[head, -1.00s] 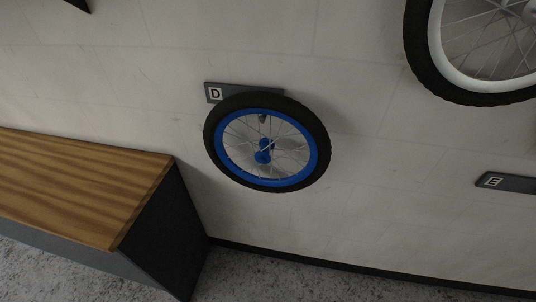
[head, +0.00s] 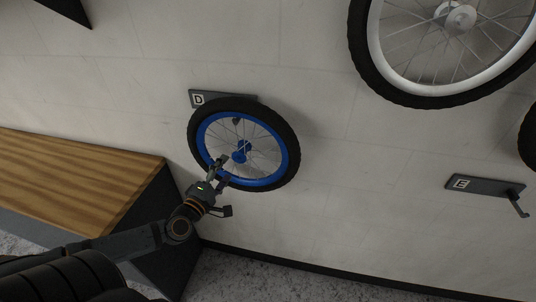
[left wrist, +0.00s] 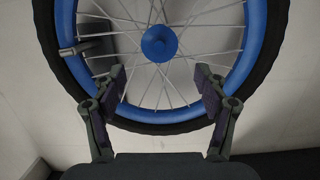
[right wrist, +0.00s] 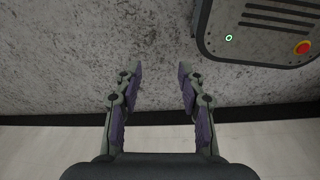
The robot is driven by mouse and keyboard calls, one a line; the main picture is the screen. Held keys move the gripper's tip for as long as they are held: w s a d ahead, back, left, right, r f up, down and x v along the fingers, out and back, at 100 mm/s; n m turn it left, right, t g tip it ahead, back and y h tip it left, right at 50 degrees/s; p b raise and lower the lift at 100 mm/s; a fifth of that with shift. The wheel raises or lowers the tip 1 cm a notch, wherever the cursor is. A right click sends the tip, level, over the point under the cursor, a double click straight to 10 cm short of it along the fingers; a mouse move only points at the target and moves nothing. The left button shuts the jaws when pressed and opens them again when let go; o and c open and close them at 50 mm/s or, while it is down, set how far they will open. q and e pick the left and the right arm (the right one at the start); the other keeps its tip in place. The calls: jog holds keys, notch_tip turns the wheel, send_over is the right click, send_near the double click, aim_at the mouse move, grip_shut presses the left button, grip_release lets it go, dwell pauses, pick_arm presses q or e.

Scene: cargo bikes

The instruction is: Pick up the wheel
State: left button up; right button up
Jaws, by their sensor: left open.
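The wheel (head: 240,156) has a black tyre, a blue rim and a blue hub. It hangs against the wall below a dark plate marked D (head: 222,98). My left gripper (head: 221,171) is open at the wheel's lower left in the head view. In the left wrist view the wheel (left wrist: 159,43) fills the upper part, and the open fingers lie on either side of its lower rim and spokes. I cannot tell if they touch it. My right gripper (right wrist: 160,73) is open and empty in the right wrist view, away from the wheel.
A bench with a wooden top (head: 75,180) stands at the left. A larger white-rimmed wheel (head: 487,82) hangs at the upper right. An empty hook plate marked E (head: 485,186) is below it.

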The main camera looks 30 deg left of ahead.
aim_at(236, 157)
pick_arm(q)
jog(key=w+b, duration=0.1)
jog(key=w, duration=0.4)
jog(key=shift+a+b, duration=0.1)
jog(key=shift+b, duration=0.2)
jog(key=shift+w+r, duration=0.1)
jog(key=shift+w, duration=0.15)
jog(key=shift+w+r, duration=0.1)
jog(key=w+p, duration=0.2)
jog(key=w, duration=0.2)
jog(key=shift+w, duration=0.2)
jog(key=shift+w+d+f, duration=0.25)
jog(key=shift+w, duration=0.1)
jog(key=shift+s, duration=0.15)
jog(key=shift+c, duration=0.5)
jog(key=c, duration=0.5)
grip_shut()
jog(key=shift+r, duration=0.15)
pick_arm(e)
jog(key=shift+w+a+r, duration=0.25)
jog(key=shift+a+r, duration=0.1)
jog(key=shift+a, duration=0.25)
